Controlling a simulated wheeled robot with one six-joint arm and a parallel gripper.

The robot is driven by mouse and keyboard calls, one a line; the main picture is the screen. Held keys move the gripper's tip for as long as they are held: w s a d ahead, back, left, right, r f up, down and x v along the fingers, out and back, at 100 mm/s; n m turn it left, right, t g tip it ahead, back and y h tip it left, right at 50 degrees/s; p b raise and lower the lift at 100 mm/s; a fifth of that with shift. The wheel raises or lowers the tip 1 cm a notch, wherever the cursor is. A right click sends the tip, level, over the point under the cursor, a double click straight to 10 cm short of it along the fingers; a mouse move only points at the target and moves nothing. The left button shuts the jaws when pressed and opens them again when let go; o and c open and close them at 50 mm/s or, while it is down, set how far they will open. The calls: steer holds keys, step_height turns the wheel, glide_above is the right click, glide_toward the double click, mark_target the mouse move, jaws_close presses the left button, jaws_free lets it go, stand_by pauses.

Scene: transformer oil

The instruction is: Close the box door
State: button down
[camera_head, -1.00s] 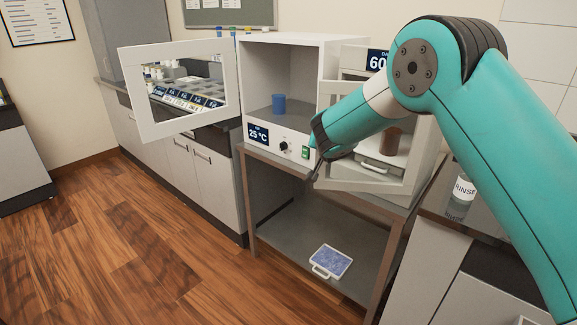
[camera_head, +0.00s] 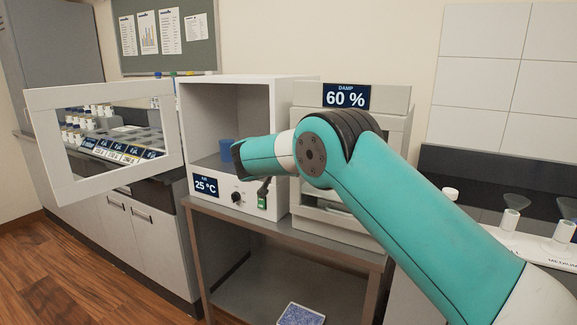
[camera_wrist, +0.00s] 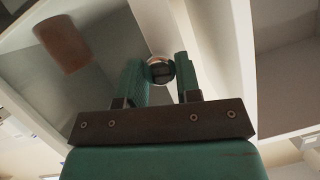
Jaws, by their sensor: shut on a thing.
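The box labelled 60 % (camera_head: 392,95) stands on the table, right of the box labelled 25 °C. My arm covers much of its front, so I cannot tell in the head view how far its door is open. In the wrist view my gripper (camera_wrist: 159,63) has its two green fingers on either side of a round metallic knob (camera_wrist: 160,72), beside a pale door frame (camera_wrist: 218,50). A brown cylinder (camera_wrist: 62,42) shows beyond. In the head view my fingers are mostly hidden behind my wrist.
A counter with funnels (camera_head: 515,200) lies at right. A blue item (camera_head: 300,315) is on the lower shelf.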

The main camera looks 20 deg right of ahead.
steer(key=c, duration=0.9)
jaws_free()
steer(key=shift+s, duration=0.15)
steer(key=shift+c, duration=0.2)
steer(key=shift+o, duration=0.7)
steer(key=shift+a, duration=0.25)
steer(key=b+v, duration=0.4)
steer(key=v, duration=1.3)
steer(key=shift+a, duration=0.2)
